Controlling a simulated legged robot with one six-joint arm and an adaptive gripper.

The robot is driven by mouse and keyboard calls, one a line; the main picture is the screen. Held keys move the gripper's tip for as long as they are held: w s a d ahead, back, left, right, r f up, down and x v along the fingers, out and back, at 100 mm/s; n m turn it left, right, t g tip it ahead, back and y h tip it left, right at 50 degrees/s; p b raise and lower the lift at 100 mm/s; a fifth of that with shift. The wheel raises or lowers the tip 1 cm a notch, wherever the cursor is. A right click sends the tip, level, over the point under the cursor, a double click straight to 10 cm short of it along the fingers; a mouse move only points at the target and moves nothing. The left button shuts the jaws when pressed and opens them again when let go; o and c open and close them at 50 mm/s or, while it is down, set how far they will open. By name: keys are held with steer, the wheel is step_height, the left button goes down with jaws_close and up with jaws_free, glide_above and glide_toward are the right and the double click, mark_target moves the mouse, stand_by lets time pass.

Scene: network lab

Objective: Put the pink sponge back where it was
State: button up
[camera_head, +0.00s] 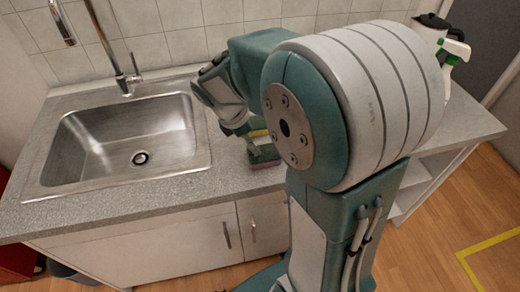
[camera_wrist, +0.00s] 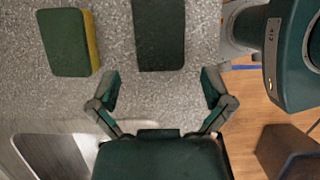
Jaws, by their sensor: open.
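A sponge with a dark green top and a pinkish side, the pink sponge (camera_head: 264,160), lies on the counter below my gripper (camera_head: 247,143) in the head view. In the wrist view a dark green block (camera_wrist: 160,35) at top centre seems to be this sponge; its pink side does not show there. My gripper (camera_wrist: 161,85) is open and empty, its two fingers spread wider than this block, which lies just ahead of them in the picture. My arm hides part of the counter around it in the head view.
A green-topped sponge with a yellow side (camera_wrist: 67,42) lies left of the dark block, with a gap between. The steel sink (camera_head: 130,145) is left of my gripper. A spray bottle (camera_head: 453,58) stands at the back right. The counter's front edge is close.

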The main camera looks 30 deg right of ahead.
steer(key=s+a+r+m+t+y, duration=0.2)
steer(key=s+a+r+m+t, duration=0.1)
steer(key=s+a+r+m, duration=0.1)
steer(key=s+a+r+m+t+y, duration=0.2)
steer(key=s+r+m, duration=0.4)
steer(key=s+m, duration=0.3)
steer(key=shift+s+a+m+t, duration=0.25)
steer(key=shift+a+m+t, duration=0.65)
steer(key=shift+a, duration=0.15)
